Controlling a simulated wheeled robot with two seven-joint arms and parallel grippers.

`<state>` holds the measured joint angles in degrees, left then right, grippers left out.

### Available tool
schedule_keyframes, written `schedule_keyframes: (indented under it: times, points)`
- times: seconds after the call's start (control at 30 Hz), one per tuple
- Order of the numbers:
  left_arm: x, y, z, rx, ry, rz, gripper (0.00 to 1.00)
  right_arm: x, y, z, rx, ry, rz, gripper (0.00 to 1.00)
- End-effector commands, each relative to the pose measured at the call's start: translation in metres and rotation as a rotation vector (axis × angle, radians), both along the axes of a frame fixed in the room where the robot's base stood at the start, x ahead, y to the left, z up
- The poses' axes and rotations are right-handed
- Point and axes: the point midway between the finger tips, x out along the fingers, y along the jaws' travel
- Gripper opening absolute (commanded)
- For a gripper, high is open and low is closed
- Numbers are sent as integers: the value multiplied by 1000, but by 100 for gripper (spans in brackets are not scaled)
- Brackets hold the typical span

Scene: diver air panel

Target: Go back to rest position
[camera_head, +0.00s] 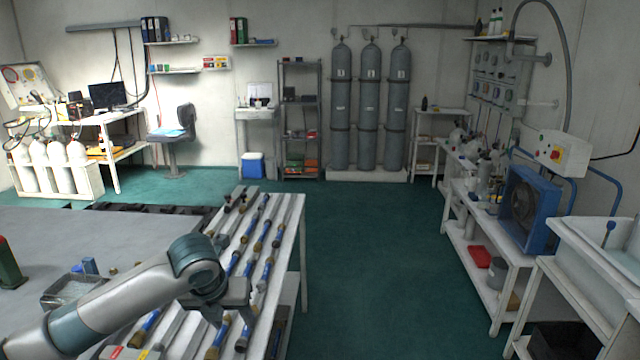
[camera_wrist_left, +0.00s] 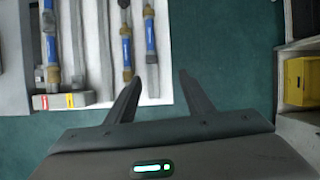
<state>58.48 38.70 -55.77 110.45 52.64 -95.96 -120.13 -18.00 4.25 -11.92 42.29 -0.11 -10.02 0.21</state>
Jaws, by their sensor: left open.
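My left arm comes in from the lower left in the head view, and its gripper (camera_head: 232,306) is over the near part of the white bench (camera_head: 291,215). In the left wrist view the two fingers of the left gripper (camera_wrist_left: 157,88) are spread apart with nothing between them. Below them show the bench edge and the green floor. Blue tools with brown ends (camera_head: 262,222) lie in rows on the bench; they also show in the left wrist view (camera_wrist_left: 125,50). My right gripper is not in view.
Grey gas cylinders (camera_head: 370,110) stand at the back wall. A blue fan unit (camera_head: 530,208) and white sink (camera_head: 600,250) are at right. The green floor (camera_head: 370,260) in the middle is clear.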

Motion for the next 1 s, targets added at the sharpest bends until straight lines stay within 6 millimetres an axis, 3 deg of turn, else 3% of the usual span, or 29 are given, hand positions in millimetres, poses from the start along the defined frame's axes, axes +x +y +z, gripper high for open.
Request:
schedule_keyframes:
  times: [0.3,0.5,0.77,1.0]
  points:
    - [-49,-54,-69,-241,47,290,48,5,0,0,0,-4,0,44]
    - [-86,-80,-107,-417,96,549,48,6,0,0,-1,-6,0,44]
    - [-138,-96,-147,-627,177,941,48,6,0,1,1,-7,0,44]
    - [-190,-92,-178,-789,247,1355,48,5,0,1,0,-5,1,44]
